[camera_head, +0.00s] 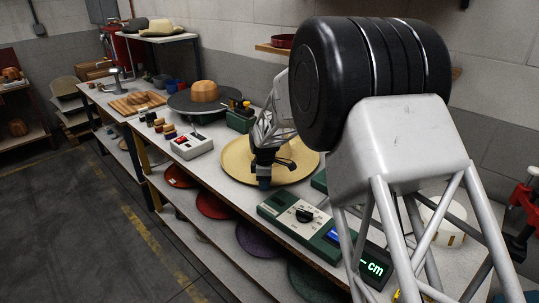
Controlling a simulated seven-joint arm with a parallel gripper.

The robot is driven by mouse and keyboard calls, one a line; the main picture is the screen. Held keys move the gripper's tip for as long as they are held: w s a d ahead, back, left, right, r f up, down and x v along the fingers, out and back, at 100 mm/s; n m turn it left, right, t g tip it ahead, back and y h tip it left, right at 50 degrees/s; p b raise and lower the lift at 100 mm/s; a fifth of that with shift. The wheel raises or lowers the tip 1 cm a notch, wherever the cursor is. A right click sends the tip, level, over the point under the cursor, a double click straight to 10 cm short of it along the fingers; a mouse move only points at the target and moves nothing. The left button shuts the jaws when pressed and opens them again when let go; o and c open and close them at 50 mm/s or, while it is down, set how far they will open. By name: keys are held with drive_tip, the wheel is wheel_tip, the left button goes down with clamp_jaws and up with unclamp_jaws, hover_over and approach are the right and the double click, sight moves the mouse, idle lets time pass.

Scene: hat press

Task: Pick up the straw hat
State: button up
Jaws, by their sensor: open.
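The straw hat (235,164) is pale yellow with a wide round brim and lies on the long workbench (232,214), in the middle of the view. I cannot tell whether a finger touches the brim. My arm hides the hat's crown and part of its right side.
A control box with a dial (297,215) stands right of the hat near the front edge. A white switch box (191,146) and a wooden hat block (204,91) on a dark disc stand to the left. Coloured hats lie on the shelf below.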

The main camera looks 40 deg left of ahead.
drive_tip(key=shift+c, duration=0.3)
clamp_jaws()
drive_tip(key=shift+r, duration=0.15)
wheel_tip(320, 180, up, 10)
idle(0.6)
idle(0.4)
